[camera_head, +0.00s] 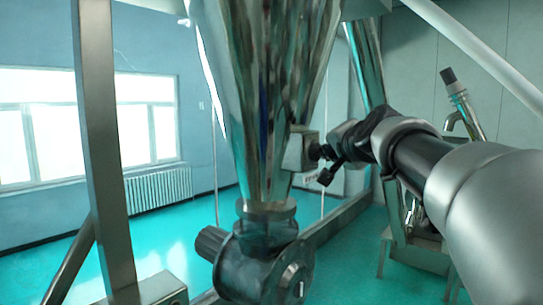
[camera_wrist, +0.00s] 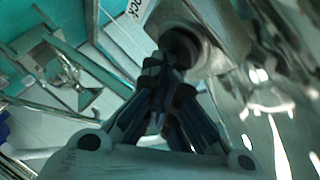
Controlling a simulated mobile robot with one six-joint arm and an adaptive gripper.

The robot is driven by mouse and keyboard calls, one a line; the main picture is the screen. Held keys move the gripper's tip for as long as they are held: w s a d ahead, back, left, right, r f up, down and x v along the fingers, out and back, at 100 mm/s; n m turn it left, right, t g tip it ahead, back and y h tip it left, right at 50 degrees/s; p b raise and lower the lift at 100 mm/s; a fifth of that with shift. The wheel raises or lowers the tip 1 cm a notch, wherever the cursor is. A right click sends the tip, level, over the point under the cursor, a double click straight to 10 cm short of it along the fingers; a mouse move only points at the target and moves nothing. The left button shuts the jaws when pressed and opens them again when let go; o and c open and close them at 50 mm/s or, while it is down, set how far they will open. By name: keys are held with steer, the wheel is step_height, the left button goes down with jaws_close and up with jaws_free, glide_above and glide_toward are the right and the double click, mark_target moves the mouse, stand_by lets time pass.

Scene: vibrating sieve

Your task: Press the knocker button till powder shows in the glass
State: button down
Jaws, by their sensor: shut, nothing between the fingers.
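The knocker is a small metal box (camera_head: 299,148) on the side of a shiny steel hopper cone (camera_head: 262,80). In the wrist view, the box (camera_wrist: 228,28) carries a round dark button (camera_wrist: 182,44) and a white label (camera_wrist: 137,9) lies beside it, partly cut off. My gripper (camera_wrist: 164,62) is shut, with its fingertips at the button; they look in contact, but I cannot tell if it is pressed in. In the head view, my gripper (camera_head: 322,164) reaches the box from the right and hides the button. I cannot make out the glass or any powder.
A dark rotary valve (camera_head: 265,262) hangs under the cone. A steel post (camera_head: 103,150) stands at the left. A metal stand (camera_head: 412,245) is behind my arm at the right. The green floor (camera_head: 195,225) is open behind the hopper, toward the windows.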

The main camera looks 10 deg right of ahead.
steer(key=shift+s+d+b, duration=0.4)
steer(key=shift+s+b, duration=0.05)
steer(key=shift+s, duration=0.1)
steer(key=shift+f, duration=0.1)
steer(key=shift+s+d+b, duration=0.8)
steer(key=shift+s+b, duration=0.1)
steer(key=shift+s, duration=0.1)
steer(key=shift+s+d+b, duration=0.75)
steer(key=shift+s+b, duration=0.1)
steer(key=shift+s, duration=0.15)
